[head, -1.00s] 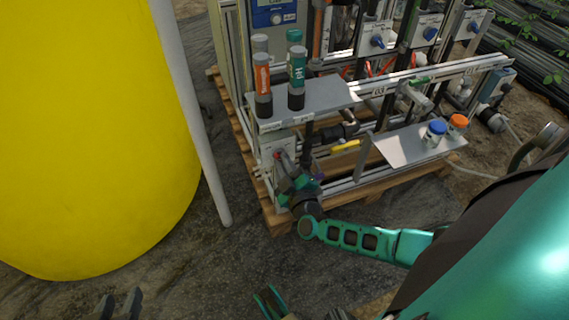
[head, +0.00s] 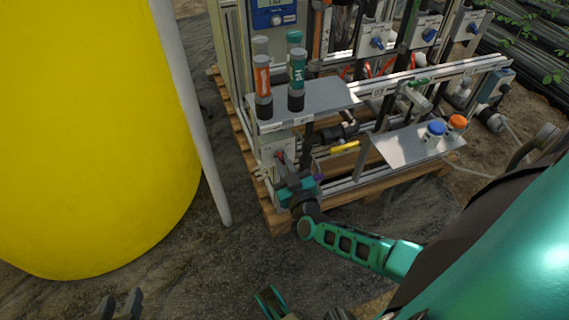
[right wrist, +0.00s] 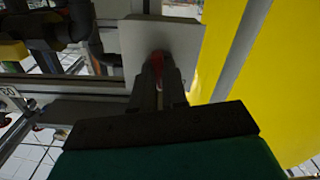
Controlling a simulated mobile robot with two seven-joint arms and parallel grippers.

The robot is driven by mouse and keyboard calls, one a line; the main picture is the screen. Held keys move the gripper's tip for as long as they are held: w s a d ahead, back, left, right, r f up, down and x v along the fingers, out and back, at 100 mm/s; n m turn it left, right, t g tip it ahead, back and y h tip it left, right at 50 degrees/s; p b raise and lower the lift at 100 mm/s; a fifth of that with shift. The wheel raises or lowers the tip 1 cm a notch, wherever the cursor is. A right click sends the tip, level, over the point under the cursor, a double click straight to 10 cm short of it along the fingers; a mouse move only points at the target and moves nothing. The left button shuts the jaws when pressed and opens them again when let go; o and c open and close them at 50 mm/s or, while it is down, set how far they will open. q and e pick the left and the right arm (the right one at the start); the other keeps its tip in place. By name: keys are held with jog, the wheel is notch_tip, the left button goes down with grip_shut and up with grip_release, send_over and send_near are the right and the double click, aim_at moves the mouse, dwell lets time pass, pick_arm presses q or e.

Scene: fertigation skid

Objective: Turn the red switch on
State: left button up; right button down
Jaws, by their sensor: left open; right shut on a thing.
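The red switch (right wrist: 157,57) is on a pale plate (right wrist: 135,42) in the right wrist view. In the head view its red (head: 280,154) shows small on the grey box at the near left corner of the skid. My right gripper (head: 284,163) is at the front of this box, shut on the red switch. In the right wrist view its dark fingers (right wrist: 158,82) lie on both sides of the red part and hide some of it. The switch's exact angle is hard to tell. My left gripper (head: 120,305) is open and empty above the ground at the bottom left.
A large yellow tank (head: 90,130) and a grey pole (head: 190,110) stand left of the skid. A grey shelf (head: 325,97) with orange and green capped bottles sits above the switch box. A yellow-handled valve (head: 345,146) is to its right. Bare ground lies in front.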

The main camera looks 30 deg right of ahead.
jog(key=m, duration=0.6)
jog(key=m+b, duration=0.1)
jog(key=m, duration=0.2)
jog(key=shift+m, duration=0.3)
pick_arm(q)
jog(key=shift+w+d+f, duration=0.1)
jog(key=shift+d+f, duration=0.1)
jog(key=shift+f, duration=0.05)
pick_arm(e)
jog(key=shift+m, duration=1.2)
jog(key=c, duration=1.2)
grip_release()
jog(key=shift+o, duration=0.2)
